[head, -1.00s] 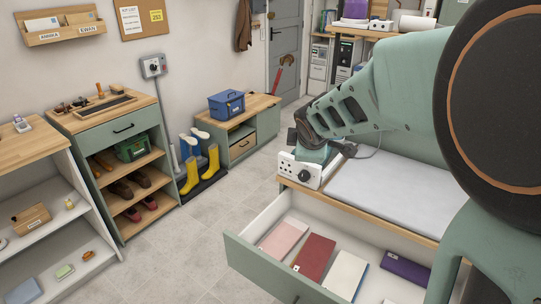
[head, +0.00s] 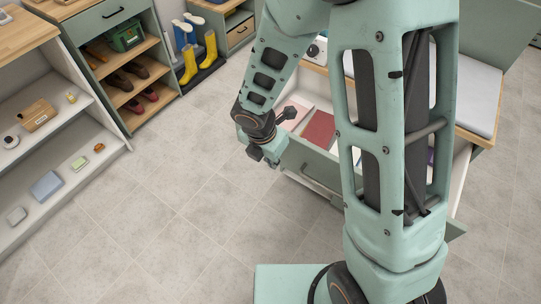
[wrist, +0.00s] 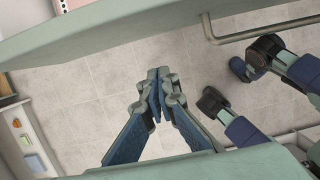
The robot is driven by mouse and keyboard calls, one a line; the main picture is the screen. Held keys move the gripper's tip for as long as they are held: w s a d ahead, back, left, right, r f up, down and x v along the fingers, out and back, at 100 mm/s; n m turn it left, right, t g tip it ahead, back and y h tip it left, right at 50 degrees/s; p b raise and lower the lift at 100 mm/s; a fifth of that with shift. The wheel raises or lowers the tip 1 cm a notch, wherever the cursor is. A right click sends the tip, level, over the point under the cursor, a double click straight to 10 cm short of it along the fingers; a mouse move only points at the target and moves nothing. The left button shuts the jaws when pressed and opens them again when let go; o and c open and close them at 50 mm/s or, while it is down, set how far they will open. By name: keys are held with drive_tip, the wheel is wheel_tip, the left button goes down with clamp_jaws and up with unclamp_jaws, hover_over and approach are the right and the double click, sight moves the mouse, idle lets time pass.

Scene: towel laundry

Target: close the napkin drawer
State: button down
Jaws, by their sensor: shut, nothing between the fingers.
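The napkin drawer (head: 308,163) stands pulled out from its green cabinet in the head view. A pink folded napkin (head: 297,112) and a red one (head: 319,129) lie inside; my arm hides much of the rest. In the wrist view, the drawer front (wrist: 95,35) spans the top, with a bar handle (wrist: 255,33) on its right part. My gripper (head: 270,158) is at the outer left side of the drawer front in the head view, low and apart from the handle. In the wrist view my gripper (wrist: 157,76) is shut and empty, with floor behind its tips.
Open tiled floor (head: 180,215) lies left of and in front of the drawer. White shelves (head: 60,140) with small items stand at the left. A shoe rack (head: 130,65) and yellow boots (head: 205,55) stand at the back.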

drive_tip(key=shift+w+d+f+p, duration=0.15)
drive_tip(key=shift+w+d+f, duration=0.25)
drive_tip(key=shift+w, duration=0.25)
drive_tip(key=shift+w+d+f+p, duration=0.1)
drive_tip(key=shift+w+d+f, duration=0.15)
drive_tip(key=shift+w+d, duration=0.3)
drive_tip(key=shift+w+d+f+p, duration=0.15)
drive_tip(key=shift+w+d+f, duration=0.2)
drive_tip(key=shift+w, duration=0.35)
drive_tip(key=shift+w, duration=0.1)
